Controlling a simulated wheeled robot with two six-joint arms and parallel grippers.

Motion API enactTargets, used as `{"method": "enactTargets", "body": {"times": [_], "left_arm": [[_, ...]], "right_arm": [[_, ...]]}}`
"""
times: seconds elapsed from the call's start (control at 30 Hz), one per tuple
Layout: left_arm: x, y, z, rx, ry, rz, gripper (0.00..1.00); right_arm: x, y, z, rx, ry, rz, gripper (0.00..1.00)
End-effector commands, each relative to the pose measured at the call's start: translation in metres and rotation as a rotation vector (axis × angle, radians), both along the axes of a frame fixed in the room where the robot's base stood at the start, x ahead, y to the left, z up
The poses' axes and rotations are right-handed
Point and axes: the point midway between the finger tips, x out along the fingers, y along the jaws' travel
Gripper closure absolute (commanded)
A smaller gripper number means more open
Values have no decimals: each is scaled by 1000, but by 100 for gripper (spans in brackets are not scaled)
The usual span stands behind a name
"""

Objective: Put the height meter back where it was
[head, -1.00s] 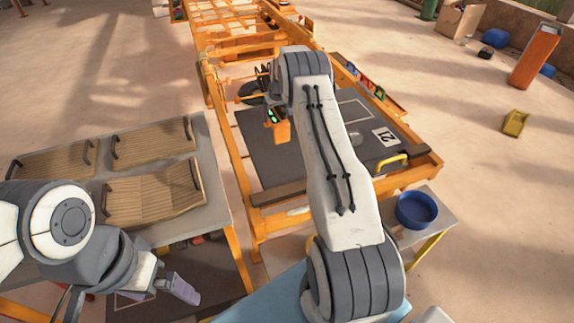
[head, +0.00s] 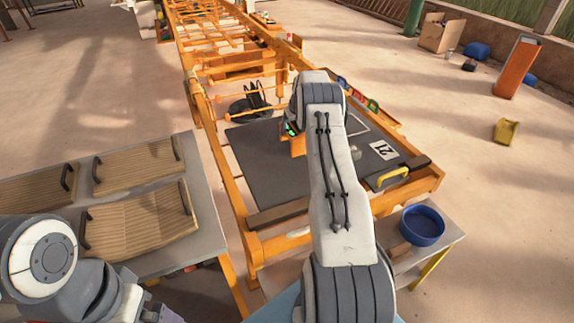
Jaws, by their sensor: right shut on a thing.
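The height meter (head: 297,146) is a small orange device with a green lit display, above the dark mat (head: 265,170) of the orange frame in the head view. My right arm reaches over the frame. My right gripper (head: 299,122) is shut on the height meter; its fingers are mostly hidden behind my own wrist. I cannot tell whether the meter touches the mat. Only a bit of my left gripper (head: 168,315) shows at the bottom edge, away from the meter, and its fingers are cut off.
A grey table (head: 205,243) with wooden trays (head: 140,225) stands at left. A side table at right holds a blue bowl (head: 422,226). A white card marked 21 (head: 384,150) and a yellow handle (head: 392,176) are on the frame's right side. A black pronged object (head: 252,105) sits behind the mat.

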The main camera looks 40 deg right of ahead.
Motion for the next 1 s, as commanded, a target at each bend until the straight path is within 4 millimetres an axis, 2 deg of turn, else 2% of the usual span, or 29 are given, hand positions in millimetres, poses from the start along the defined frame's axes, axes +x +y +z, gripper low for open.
{"method": "enactTargets", "body": {"times": [0.33,0.5,0.6,0.77,1.0], "left_arm": [[0,0,8,0,0,0,0],[0,0,-2,0,0,0,0],[0,0,-8,1,1,0,0],[0,0,-11,0,0,0,0],[0,0,-30,0,0,0,0]], "right_arm": [[-31,37,-26,0,1,3,100],[-49,57,-47,-1,-1,3,100],[-56,64,-53,-2,-2,3,100],[-60,69,-57,-3,-2,2,100],[-60,69,-91,-2,-2,1,100]]}}
